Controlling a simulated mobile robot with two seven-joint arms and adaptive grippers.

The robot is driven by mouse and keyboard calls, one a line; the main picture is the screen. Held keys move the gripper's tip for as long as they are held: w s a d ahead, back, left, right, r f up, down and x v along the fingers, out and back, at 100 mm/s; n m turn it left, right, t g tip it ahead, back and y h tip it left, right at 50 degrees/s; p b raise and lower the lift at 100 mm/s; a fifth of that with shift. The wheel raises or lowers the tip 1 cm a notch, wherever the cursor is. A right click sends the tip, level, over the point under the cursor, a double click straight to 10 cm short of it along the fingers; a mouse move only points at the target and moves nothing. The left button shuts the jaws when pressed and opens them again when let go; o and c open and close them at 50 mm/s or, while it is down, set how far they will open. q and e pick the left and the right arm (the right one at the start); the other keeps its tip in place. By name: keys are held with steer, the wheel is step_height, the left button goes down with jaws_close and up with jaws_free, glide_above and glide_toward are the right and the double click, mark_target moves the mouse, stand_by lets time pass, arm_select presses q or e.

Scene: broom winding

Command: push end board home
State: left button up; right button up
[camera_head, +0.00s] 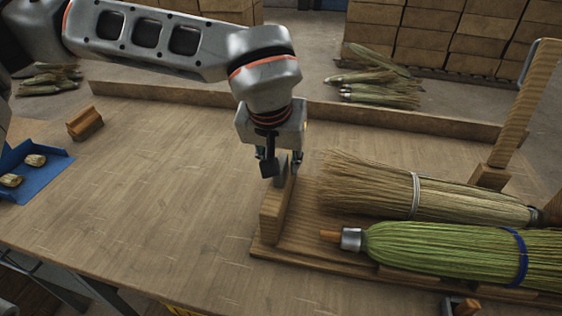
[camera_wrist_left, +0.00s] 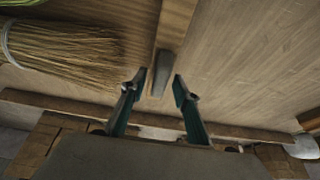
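The end board (camera_head: 272,216) is a short upright wooden board at the left end of the wooden tray (camera_head: 262,250). It also shows in the left wrist view (camera_wrist_left: 178,25), running up from between the fingers, with a grey piece (camera_wrist_left: 161,72) at its near end. My left gripper (camera_head: 282,168) points down at the board's far end. In the left wrist view its two fingers (camera_wrist_left: 159,84) stand apart, with gaps on both sides of the grey piece. Whether a finger touches the board is unclear. My right gripper is not in view.
A straw broom head (camera_head: 370,185) and a green one (camera_head: 440,246) lie in the tray to the board's right. An upright wooden post (camera_head: 515,110) stands at the right. A blue tray (camera_head: 45,180) and a wooden block (camera_head: 85,123) lie left. The bench left of the board is clear.

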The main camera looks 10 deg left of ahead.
arm_select(q)
jaws_close()
steer(key=d+p, duration=0.1)
steer(key=d, duration=0.7)
steer(key=shift+d, duration=0.1)
jaws_free()
steer(key=shift+d+f, duration=0.1)
steer(key=shift+d, duration=0.05)
